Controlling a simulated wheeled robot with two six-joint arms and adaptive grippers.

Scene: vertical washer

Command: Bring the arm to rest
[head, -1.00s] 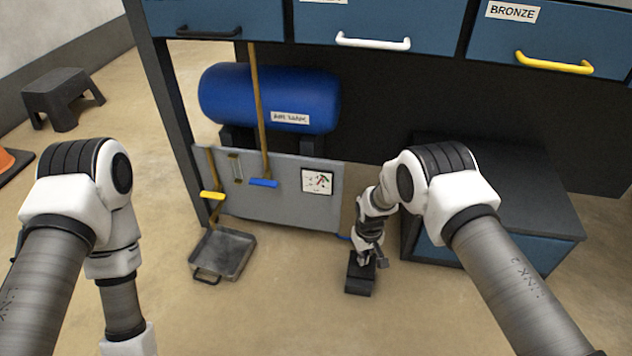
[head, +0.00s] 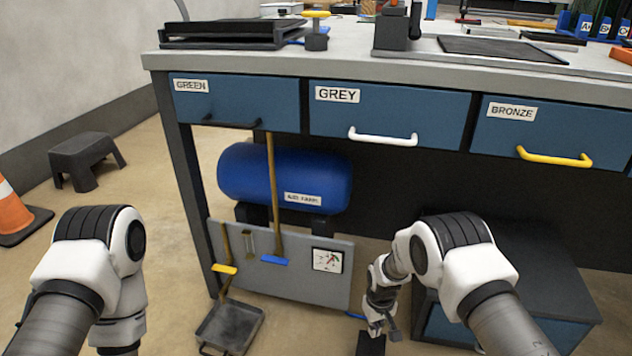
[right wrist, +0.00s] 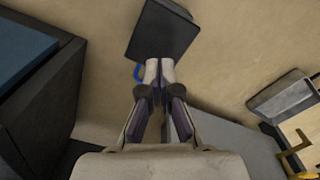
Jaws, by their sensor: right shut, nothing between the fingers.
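My right arm comes in from the right in the head view and hangs down in front of the workbench. My right gripper (head: 376,330) points down near the floor, over a dark block (head: 370,345). In the right wrist view the two fingers (right wrist: 160,72) are shut together with nothing between them. The dark block (right wrist: 162,30) lies just beyond the fingertips there; I cannot tell whether they touch it. My left arm (head: 95,265) is at the left, and its gripper is below the picture.
The workbench (head: 440,75) has GREEN, GREY and BRONZE drawers, all shut. Under it are a blue air tank (head: 285,178), a grey panel (head: 290,275) and a dark cabinet (head: 535,250). A dustpan (head: 230,325), stool (head: 88,160) and cone (head: 12,210) stand left.

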